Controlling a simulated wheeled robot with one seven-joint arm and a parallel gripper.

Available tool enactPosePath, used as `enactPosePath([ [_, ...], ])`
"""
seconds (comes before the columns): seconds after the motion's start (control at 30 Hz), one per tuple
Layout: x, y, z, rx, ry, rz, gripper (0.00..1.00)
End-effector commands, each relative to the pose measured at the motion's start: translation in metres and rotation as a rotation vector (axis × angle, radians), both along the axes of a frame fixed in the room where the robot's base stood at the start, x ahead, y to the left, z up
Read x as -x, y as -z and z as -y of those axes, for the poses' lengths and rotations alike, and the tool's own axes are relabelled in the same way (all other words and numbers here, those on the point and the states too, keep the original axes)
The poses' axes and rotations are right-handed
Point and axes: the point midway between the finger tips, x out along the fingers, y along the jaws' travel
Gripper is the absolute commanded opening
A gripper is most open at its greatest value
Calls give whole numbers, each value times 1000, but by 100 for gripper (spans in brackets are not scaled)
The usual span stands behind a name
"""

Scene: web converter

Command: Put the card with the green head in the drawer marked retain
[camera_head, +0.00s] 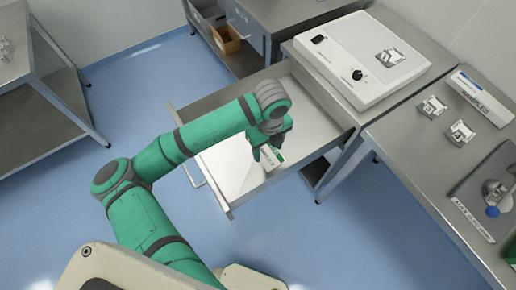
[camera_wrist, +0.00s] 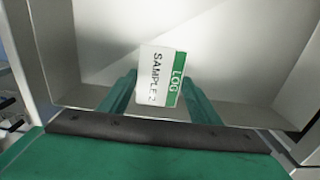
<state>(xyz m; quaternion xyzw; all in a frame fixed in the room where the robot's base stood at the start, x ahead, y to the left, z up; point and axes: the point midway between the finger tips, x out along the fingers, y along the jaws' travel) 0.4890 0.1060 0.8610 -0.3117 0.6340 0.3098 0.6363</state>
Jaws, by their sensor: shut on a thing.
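A white card with a green head (camera_head: 276,157) is in my gripper (camera_head: 266,152), over the open drawer. The drawer (camera_head: 318,128) is pulled out from under the bench and looks empty around the card. In the wrist view the drawer's pale floor and walls (camera_wrist: 225,50) lie beyond the card. I cannot read any mark on the drawer. Whether the card touches the drawer floor is unclear.
A white device with dials (camera_head: 350,75) stands on the bench behind the drawer. Bins (camera_head: 222,40) sit under the rear bench. Blue floor is clear left of the drawer.

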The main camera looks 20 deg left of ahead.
Motion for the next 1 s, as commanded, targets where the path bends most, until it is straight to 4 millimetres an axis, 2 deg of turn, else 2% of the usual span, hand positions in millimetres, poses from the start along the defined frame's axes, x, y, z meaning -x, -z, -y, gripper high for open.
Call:
enactPosePath([
  [0.1, -8, 22, -14, 1, -3, -4, 36],
  [0.23, -15, 39, -25, 1, -2, -3, 36],
  [0.53, -23, 54, -36, 1, -1, -2, 36],
  [0.8, -24, 87, -38, 1, 0, -3, 36],
  [1.0, -24, 87, -38, 2, 0, -1, 36],
])
